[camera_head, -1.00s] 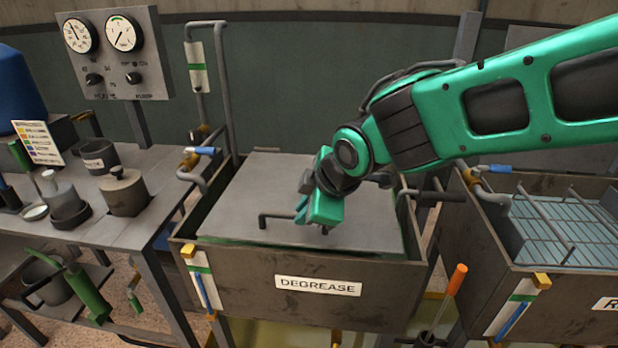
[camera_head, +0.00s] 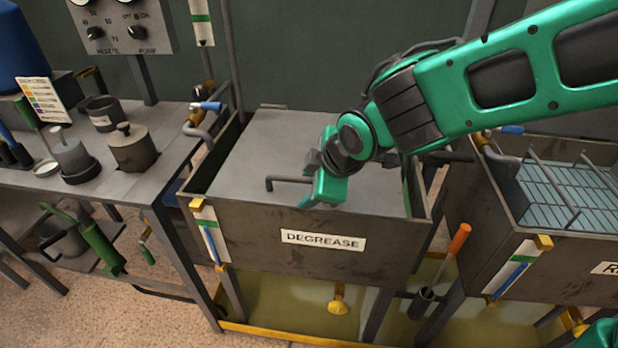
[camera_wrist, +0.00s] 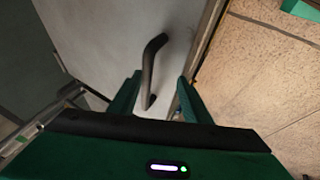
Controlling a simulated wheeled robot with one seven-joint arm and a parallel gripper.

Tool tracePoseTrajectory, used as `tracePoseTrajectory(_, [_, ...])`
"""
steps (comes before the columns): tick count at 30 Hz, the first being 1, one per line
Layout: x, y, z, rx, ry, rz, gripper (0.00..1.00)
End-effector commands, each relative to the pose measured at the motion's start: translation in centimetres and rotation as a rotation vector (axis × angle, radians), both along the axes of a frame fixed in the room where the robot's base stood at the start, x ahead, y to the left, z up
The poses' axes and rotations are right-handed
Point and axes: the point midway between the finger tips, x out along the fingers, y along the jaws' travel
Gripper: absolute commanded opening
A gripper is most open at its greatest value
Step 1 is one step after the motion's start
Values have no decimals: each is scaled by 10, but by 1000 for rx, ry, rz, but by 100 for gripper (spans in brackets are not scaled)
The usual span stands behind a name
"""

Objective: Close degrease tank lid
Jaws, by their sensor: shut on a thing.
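The degrease tank (camera_head: 250,232) is a dark steel box with a "DEGREASE" label on its front. Its flat grey lid (camera_head: 262,150) lies across the opening, with its front edge close to the front rim; I cannot tell whether it rests fully on the rim. The bar handle (camera_head: 288,180) stands near the lid's front edge. My gripper (camera_head: 318,198) is over the front of the lid, shut on the handle, whose right part it hides. In the wrist view the handle (camera_wrist: 149,70) runs between the fingers of my gripper (camera_wrist: 160,85).
A bench (camera_head: 165,165) with pots stands at the left. A rinse tank (camera_head: 475,215) with a rack stands at the right. An orange-handled tool (camera_head: 457,242) stands upright between the tanks. A pipe with a blue-handled valve (camera_head: 207,106) is by the tank's left back.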

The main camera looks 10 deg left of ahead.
Motion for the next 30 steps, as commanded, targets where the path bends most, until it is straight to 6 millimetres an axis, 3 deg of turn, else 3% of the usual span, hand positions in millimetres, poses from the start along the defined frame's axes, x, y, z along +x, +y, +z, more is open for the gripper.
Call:
tracePoseTrajectory(5, [-4, -1, -2, -5, 9, 5, 31])
tracePoseTrajectory(11, [-8, -7, 9, -6, 3, 1, 31])
tracePoseTrajectory(30, [-37, -33, 75, 0, -2, -1, 31])
